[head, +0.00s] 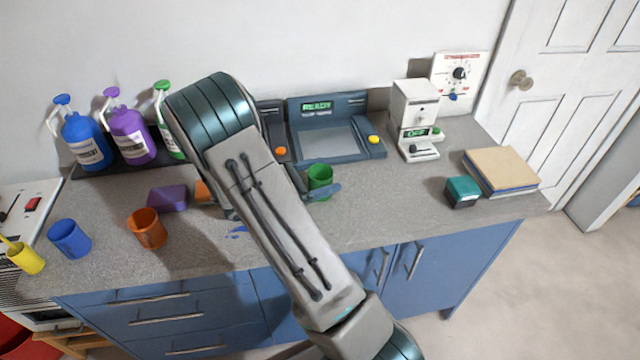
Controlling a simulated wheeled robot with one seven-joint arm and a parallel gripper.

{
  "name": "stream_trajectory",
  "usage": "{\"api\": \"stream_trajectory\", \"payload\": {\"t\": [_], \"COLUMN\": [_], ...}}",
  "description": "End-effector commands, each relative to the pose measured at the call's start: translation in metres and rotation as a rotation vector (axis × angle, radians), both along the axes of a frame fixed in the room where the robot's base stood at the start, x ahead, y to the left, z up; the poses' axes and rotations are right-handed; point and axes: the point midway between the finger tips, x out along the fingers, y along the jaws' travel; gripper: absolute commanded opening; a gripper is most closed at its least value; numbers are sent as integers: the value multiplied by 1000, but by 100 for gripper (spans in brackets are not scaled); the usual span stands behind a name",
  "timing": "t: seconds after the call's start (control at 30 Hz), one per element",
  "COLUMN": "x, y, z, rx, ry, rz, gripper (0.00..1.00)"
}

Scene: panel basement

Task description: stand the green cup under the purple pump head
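The green cup (320,174) is upright at the counter's middle, in front of the grey console. The purple pump head (112,92) tops the purple bottle (131,136) at the back left. This bottle stands between the blue bottle (86,141) and the green-pump bottle (170,141), which my arm partly hides.
Before the bottles are a purple block (168,198), an orange cup (147,229), a blue cup (70,239) and a yellow cup (26,258). An orange thing (203,193) is partly hidden by my arm. The console (358,148), white machine (414,115), teal box (462,192) and books (502,171) are rightward.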

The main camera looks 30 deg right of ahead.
Motion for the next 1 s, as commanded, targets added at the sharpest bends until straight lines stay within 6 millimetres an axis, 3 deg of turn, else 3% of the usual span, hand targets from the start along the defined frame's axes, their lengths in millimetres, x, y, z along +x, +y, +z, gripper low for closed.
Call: {"api": "stream_trajectory", "payload": {"t": [0.03, 0.17, 0.27, 0.67, 1.0], "x": [0, 0, 0, 0, 0], "y": [0, 0, 0, 0, 1], "z": [0, 0, 0, 4, 28], "rx": [0, 0, 0, 0, 1], "ry": [0, 0, 0, -1, -4], "rz": [0, 0, 0, 0, 0], "gripper": [69, 33, 27, 27, 27]}}
